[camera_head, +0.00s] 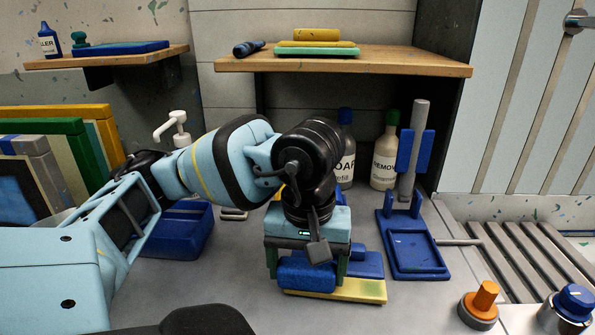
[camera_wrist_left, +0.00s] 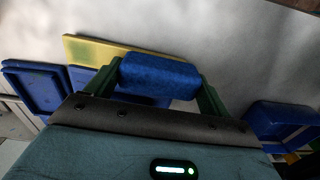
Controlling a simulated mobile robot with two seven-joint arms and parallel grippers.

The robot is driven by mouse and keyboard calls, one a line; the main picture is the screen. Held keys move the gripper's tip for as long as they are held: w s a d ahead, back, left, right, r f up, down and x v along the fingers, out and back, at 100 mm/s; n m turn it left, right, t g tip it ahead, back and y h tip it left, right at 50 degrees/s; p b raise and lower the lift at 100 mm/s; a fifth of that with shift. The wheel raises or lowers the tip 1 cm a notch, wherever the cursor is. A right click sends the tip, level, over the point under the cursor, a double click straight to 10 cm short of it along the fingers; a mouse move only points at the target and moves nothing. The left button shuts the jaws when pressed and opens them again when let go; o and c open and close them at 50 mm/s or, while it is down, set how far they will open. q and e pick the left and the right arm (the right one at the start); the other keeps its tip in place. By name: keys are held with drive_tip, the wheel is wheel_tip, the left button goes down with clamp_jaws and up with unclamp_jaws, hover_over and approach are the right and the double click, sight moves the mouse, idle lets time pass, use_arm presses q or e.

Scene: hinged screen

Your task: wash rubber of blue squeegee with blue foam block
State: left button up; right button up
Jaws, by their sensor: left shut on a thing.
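My left gripper (camera_head: 307,268) is shut on the blue foam block (camera_head: 305,275). In the left wrist view the foam block (camera_wrist_left: 158,78) sits between the two green fingers of the gripper (camera_wrist_left: 160,85). It is held low over a yellow board (camera_head: 345,291) on the counter; I cannot tell whether it touches the board. Another blue piece (camera_head: 371,265) lies just right of the gripper, partly hidden by it. I cannot clearly make out which blue thing is the squeegee, nor its rubber. My right gripper is not in view.
Right of the gripper stands a blue base (camera_head: 415,250) with an upright grey post (camera_head: 417,120). A blue bin (camera_head: 180,235) is at left behind my arm. Bottles (camera_head: 385,160) stand below a wooden shelf (camera_head: 430,66). An orange knob (camera_head: 486,296) is at front right.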

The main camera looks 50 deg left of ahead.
sight(331, 267)
use_arm(q)
drive_tip(key=shift+w+d, duration=0.25)
drive_tip(key=shift+d, duration=0.05)
idle(0.5)
drive_tip(key=shift+w+d, duration=0.9)
drive_tip(key=shift+d, duration=0.05)
drive_tip(key=shift+w+d, duration=0.1)
drive_tip(key=shift+w+d, duration=0.85)
drive_tip(key=shift+w, duration=0.1)
drive_tip(key=shift+w+d, duration=0.85)
drive_tip(key=shift+d, duration=0.05)
drive_tip(key=shift+d, duration=0.1)
drive_tip(key=shift+w+d, duration=0.85)
drive_tip(key=shift+w, duration=0.05)
